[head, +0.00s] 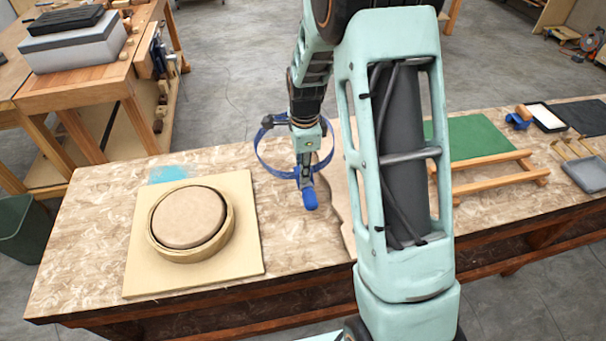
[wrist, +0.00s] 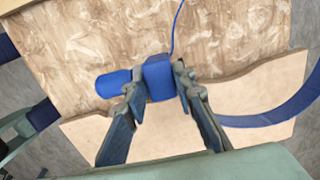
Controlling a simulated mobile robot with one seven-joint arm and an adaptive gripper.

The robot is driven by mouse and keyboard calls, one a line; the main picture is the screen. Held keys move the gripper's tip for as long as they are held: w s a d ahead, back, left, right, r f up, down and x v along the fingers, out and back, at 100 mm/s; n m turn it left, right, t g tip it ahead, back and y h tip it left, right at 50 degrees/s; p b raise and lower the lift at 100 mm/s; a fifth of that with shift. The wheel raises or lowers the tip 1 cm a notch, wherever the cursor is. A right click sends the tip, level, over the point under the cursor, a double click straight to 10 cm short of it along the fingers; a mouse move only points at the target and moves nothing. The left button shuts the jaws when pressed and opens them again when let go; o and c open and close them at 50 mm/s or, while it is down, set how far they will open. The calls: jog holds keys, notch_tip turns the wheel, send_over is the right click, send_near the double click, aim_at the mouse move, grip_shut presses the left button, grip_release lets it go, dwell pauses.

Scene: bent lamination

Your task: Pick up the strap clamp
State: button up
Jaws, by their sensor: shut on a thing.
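The strap clamp is a blue strap loop (head: 262,160) with a blue body and handle (head: 310,199). My gripper (head: 306,180) is shut on its blue body (wrist: 158,80), which sits between the two fingers in the wrist view. The handle (wrist: 112,84) sticks out to the left there, and the strap (wrist: 275,114) curves off to the right. In the head view the loop hangs around my wrist and overlaps the bench's back edge. The clamp seems to be above the bench top; the exact gap is hard to tell. My arm hides part of the scene.
On the workbench (head: 90,235), a round wooden form (head: 190,222) stands on a square board (head: 140,275) at the left. A thin tan sheet (wrist: 255,82) lies under the clamp. Wooden rails (head: 500,185), a green mat (head: 470,137) and a grey tray (head: 588,175) are at the right.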

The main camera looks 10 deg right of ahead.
jog(key=s+a+r+p, duration=0.1)
jog(key=s+a+r, duration=0.2)
jog(key=s+r, duration=0.3)
jog(key=s+a+r+p, duration=0.2)
jog(key=s+r, duration=0.4)
jog(key=r, duration=0.3)
jog(key=shift+s+a+r, duration=0.2)
jog(key=shift+a+r, duration=0.2)
jog(key=shift+a, duration=0.35)
